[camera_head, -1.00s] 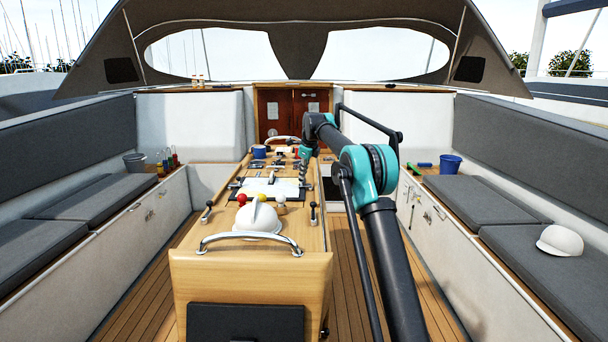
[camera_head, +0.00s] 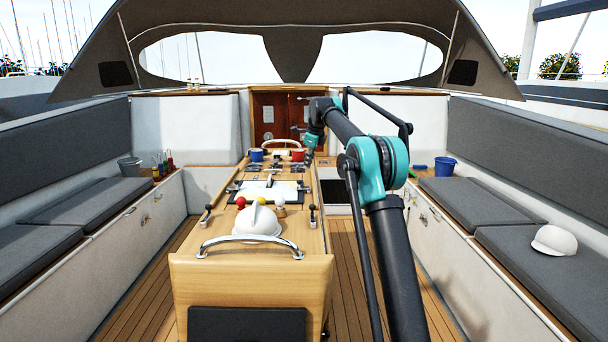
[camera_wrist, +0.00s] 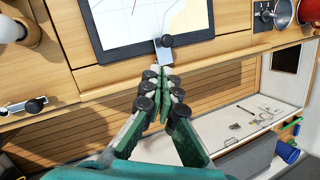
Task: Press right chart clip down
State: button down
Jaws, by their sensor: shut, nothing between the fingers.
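The chart (camera_head: 268,191) lies on a dark board on the wooden console, also at the top of the wrist view (camera_wrist: 150,15). The right chart clip (camera_wrist: 164,53), a grey plate with a black knob, sits at the board's edge near the console's side edge. In the head view the right clip (camera_head: 303,187) is small, and its exact tilt cannot be told. My gripper (camera_wrist: 163,77) is shut and empty, with its fingertips just short of the clip in the wrist picture. A gap in height cannot be judged there. In the head view my gripper (camera_head: 309,156) appears above and beyond the clip.
A steel handrail (camera_head: 250,241) crosses the near edge. Benches flank both sides.

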jog(key=v, duration=0.3)
jog(key=a+v, duration=0.1)
jog(key=v, duration=0.1)
jog(key=shift+r, duration=0.2)
jog(key=shift+d, duration=0.1)
jog(key=s+d+f+n, duration=0.5)
jog(key=s+f, duration=0.6)
jog(key=s, duration=0.7)
jog(key=s+d+f+n+h, duration=0.1)
jog(key=s+d+f+n, duration=0.5)
jog(key=s, duration=1.3)
jog(key=s+d+f+n+h, duration=0.1)
jog(key=s+d+f+n, duration=0.4)
jog(key=s+f+n, duration=0.6)
jog(key=s+f, duration=0.5)
jog(key=s, duration=0.2)
jog(key=shift+s+d, duration=0.25)
jog(key=shift+d, duration=0.15)
